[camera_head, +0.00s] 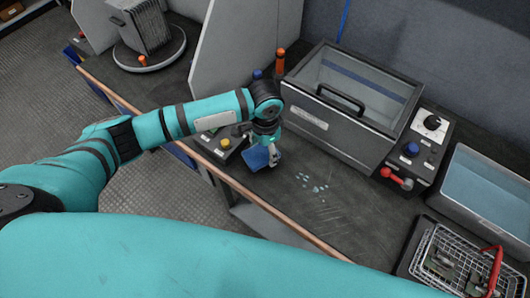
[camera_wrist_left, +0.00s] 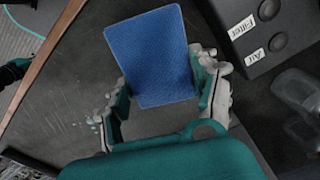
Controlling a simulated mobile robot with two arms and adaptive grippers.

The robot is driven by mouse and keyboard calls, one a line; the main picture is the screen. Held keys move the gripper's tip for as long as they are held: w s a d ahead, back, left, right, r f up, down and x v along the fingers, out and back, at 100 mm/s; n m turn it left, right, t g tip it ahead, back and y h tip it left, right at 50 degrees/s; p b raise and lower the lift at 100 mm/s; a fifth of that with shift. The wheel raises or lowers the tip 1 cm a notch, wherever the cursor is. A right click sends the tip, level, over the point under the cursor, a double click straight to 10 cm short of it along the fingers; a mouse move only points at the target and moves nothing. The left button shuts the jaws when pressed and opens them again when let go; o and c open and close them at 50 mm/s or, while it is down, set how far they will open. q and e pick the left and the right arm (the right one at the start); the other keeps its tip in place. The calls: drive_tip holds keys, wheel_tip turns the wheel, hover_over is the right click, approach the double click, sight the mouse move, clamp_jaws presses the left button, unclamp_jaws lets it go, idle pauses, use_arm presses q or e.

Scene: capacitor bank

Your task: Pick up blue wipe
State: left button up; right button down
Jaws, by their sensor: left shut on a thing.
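The blue wipe (camera_head: 258,157) is a flat blue rectangle low over the dark bench, below my left gripper (camera_head: 271,156). In the left wrist view the wipe (camera_wrist_left: 152,56) lies between the two fingers of the left gripper (camera_wrist_left: 165,98), which is shut on it. Its lower part sits between the fingertips and the rest sticks out beyond them. I cannot tell whether the wipe still touches the bench. My right gripper is not in view.
A grey lidded tank (camera_head: 345,105) stands behind the gripper. A control box with a yellow knob (camera_head: 225,143) is close left. A wire basket (camera_head: 455,262) with a red handle and a clear bin (camera_head: 485,190) are at right. Droplets (camera_head: 314,188) lie on the open bench.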

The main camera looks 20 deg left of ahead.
use_arm(q)
drive_tip(key=s+d+r, duration=0.1)
drive_tip(key=s+d, duration=0.1)
drive_tip(key=s, duration=0.5)
drive_tip(key=s+d+r, duration=0.1)
drive_tip(key=s+d, duration=0.1)
drive_tip(key=s, duration=0.6)
drive_tip(key=shift+s+r, duration=0.25)
drive_tip(key=shift+s, duration=0.05)
